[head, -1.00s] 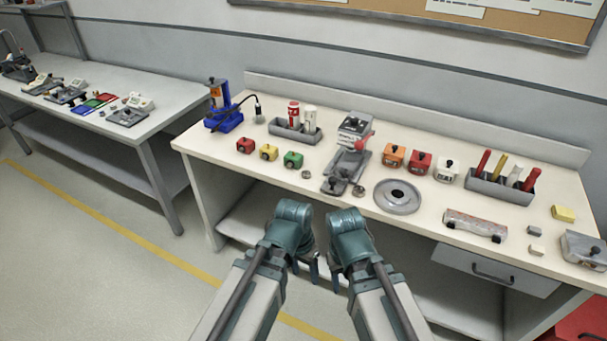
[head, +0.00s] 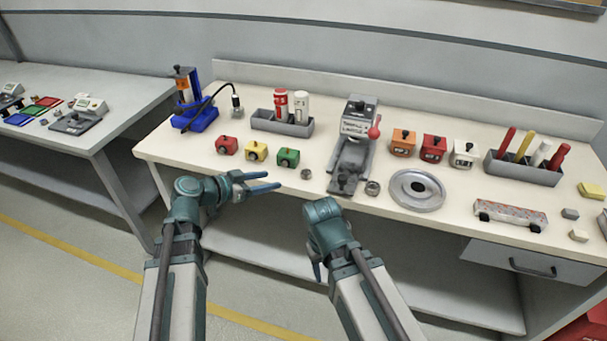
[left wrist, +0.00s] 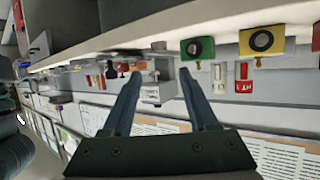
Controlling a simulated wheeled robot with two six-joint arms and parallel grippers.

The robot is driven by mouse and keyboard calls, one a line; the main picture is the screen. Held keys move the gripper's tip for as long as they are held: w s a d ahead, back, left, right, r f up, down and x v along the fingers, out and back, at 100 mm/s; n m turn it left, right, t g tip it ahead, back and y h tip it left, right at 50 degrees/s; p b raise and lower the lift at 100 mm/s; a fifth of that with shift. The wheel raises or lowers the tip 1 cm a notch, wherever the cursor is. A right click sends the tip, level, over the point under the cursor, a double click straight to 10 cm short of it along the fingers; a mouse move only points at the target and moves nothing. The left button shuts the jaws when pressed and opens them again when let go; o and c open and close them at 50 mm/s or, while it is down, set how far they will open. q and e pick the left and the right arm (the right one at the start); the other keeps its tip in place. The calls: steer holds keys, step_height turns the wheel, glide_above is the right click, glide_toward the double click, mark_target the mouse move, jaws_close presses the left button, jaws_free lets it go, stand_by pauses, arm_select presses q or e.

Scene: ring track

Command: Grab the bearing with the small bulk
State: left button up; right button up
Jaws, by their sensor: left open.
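Two small grey metal bearings sit near the front of the workbench. The smaller-looking bearing (head: 306,174) is right of the green box; the slightly larger bearing (head: 372,188) is between the grey press and the round disc. My left gripper (head: 274,180) is open and empty at the bench's front edge, its fingers pointing right, just left of the smaller bearing and apart from it. In the left wrist view the open fingers (left wrist: 160,74) have nothing between them, and a small grey round thing (left wrist: 158,45) shows ahead.
Red, yellow and green boxes (head: 288,158) stand behind the left gripper. The grey press (head: 352,150) with a red knob stands between the bearings. The round metal disc (head: 417,190) lies to the right. The bench edge (head: 330,200) is close to both arms.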

arm_select(q)
steer(key=b, duration=0.3)
glide_toward(303, 174)
steer(key=x, duration=0.3)
steer(key=shift+w+f, duration=0.15)
steer(key=shift+w+d+f, duration=0.1)
steer(key=shift+w+d, duration=0.15)
steer(key=shift+d, duration=0.1)
steer(key=b+x, duration=0.1)
steer(key=x, duration=0.4)
steer(key=shift+d+b, duration=0.15)
steer(key=shift+b, duration=0.15)
jaws_close()
